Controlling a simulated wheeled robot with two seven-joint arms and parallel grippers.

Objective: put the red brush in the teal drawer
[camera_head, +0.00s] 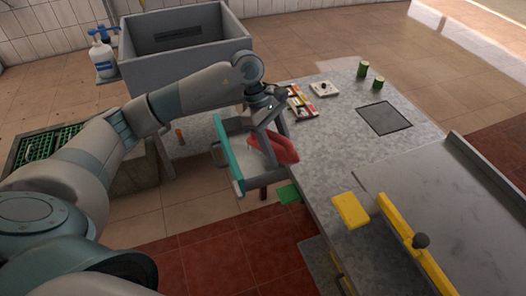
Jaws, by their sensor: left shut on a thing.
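The teal drawer (228,158) is pulled out from the left side of the grey stone-topped table. Its teal front faces left and its pale inside shows in part. My left gripper (268,136) points down over the drawer, at the table's left edge. It is shut on the red brush (284,151), which is at the drawer's table-side end. The arm and fingers hide part of the brush and the drawer. I cannot tell whether the brush touches the drawer. My right gripper is not in view.
A grey sink (190,66) stands behind my left arm, with a white bottle (102,58) at its left. Green cans (363,69), a small white plate (323,89) and a dark square panel (385,118) are on the tabletop (340,150). A yellow block (350,210) lies near the front.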

